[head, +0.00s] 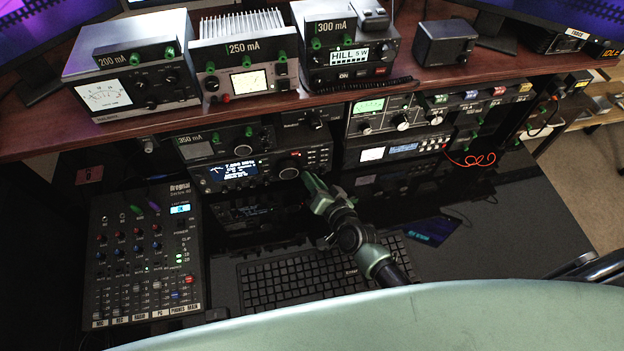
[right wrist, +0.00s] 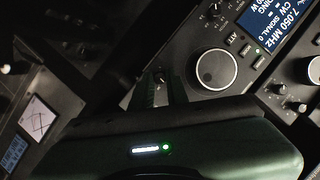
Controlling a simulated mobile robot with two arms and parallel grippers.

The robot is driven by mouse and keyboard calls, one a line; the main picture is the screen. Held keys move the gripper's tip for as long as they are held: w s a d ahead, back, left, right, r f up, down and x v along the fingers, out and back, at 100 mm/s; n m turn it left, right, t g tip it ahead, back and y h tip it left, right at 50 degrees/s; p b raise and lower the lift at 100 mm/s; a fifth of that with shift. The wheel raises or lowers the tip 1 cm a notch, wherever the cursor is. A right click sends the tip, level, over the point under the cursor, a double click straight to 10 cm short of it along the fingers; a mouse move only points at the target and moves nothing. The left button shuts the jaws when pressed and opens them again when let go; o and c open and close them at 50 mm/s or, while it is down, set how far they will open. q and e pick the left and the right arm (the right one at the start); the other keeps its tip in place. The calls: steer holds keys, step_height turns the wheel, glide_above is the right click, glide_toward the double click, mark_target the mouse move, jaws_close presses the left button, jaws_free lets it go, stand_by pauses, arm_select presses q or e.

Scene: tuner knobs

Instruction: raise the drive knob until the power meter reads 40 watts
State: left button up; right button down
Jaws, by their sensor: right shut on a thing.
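The radio (head: 262,168) on the lower shelf has a lit blue display (head: 232,168) and a large tuning dial (head: 289,172). In the right wrist view the display (right wrist: 272,20) reads 7.050 MHz, CW, signal 0; its lower line is partly cut off. My right gripper (head: 309,186) reaches the radio's right end, beside the large dial (right wrist: 216,68). Its fingers are shut on a small knob (right wrist: 161,76), whose label I cannot read. A white meter with crossed needles (right wrist: 38,119) is at the left in the wrist view; its scale is too small to read.
A keyboard (head: 305,280) lies below the radio, under my right arm. A mixer (head: 145,255) stands at the left. Boxes labelled 200 mA (head: 130,80), 250 mA (head: 245,60) and 300 mA (head: 345,50) line the upper shelf. The dark desk at the right is mostly clear.

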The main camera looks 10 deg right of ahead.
steer(key=shift+f+b, duration=0.15)
steer(key=shift+b, duration=0.2)
steer(key=m+b, duration=0.1)
steer(key=b, duration=0.2)
steer(key=m+y+b, duration=0.1)
steer(key=m+b, duration=0.1)
steer(key=b, duration=0.2)
steer(key=shift+d+f+t+y, duration=0.1)
steer(key=shift+f+t+y, duration=0.2)
steer(key=shift+t, duration=0.1)
steer(key=shift+r+m+b, duration=0.2)
steer(key=shift+m+b, duration=0.4)
steer(key=shift+b, duration=0.4)
steer(key=c, duration=1.4)
jaws_free()
steer(key=shift+v, duration=3.9)
steer(key=shift+d+f, duration=0.15)
